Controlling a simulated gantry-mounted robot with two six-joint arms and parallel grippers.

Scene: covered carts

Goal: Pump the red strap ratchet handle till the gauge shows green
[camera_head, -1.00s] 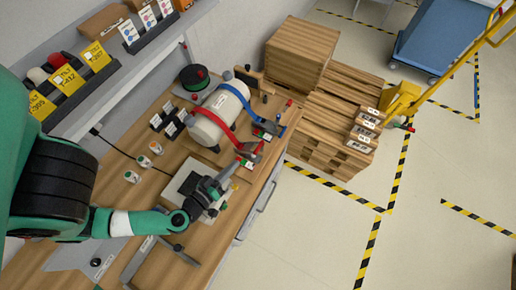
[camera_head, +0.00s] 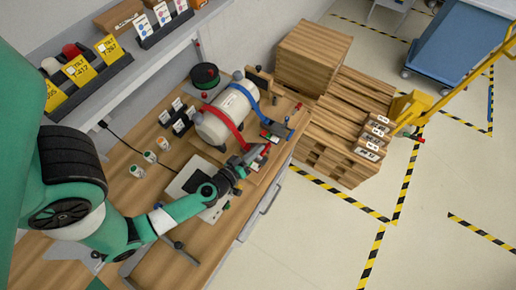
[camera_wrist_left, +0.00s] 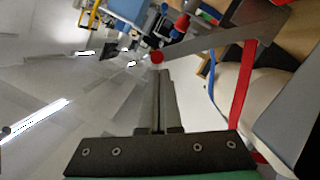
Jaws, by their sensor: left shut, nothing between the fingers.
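A red strap (camera_head: 228,118) wraps around a cream cylinder (camera_head: 213,130) on the wooden bench; the strap also shows in the left wrist view (camera_wrist_left: 242,92). Its ratchet is at the strap's front end, partly hidden by my gripper. In the left wrist view a flat grey handle (camera_wrist_left: 215,38) ends in a red ball knob (camera_wrist_left: 157,57) just past my fingertips. My left gripper (camera_head: 254,160) is shut and empty beside the ratchet; its closed fingers show in the wrist view (camera_wrist_left: 159,78). Whether they touch the knob I cannot tell. I cannot make out a gauge reading.
A blue strap (camera_head: 247,92) with its own ratchet is just behind. A green-and-black spool (camera_head: 205,76), small labelled blocks and small cups (camera_head: 149,156) share the bench. Stacked wooden pallets (camera_head: 335,150) stand beyond the bench's right edge.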

